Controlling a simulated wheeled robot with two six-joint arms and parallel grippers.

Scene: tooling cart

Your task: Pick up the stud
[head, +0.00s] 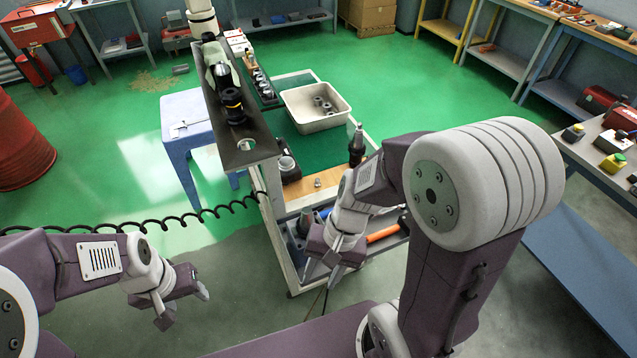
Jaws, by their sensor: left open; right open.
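A small metal piece that looks like the stud (317,183) sits on the wooden board (299,190) at the near end of the cart's top. It is too small to make out in detail. My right gripper (321,275) is open and empty, in front of the cart's near end and lower in the picture than the stud, apart from it. My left gripper (184,308) is open and empty, well to the left of the cart, over the floor. Nothing hides the stud.
A dark tool holder (357,146) stands right of the board. A white bin (318,121) with metal rings sits farther back. A raised dark shelf (251,157) with holders runs along the cart's left side. A blue stool (190,120) stands left. A coiled black cable (196,216) crosses left.

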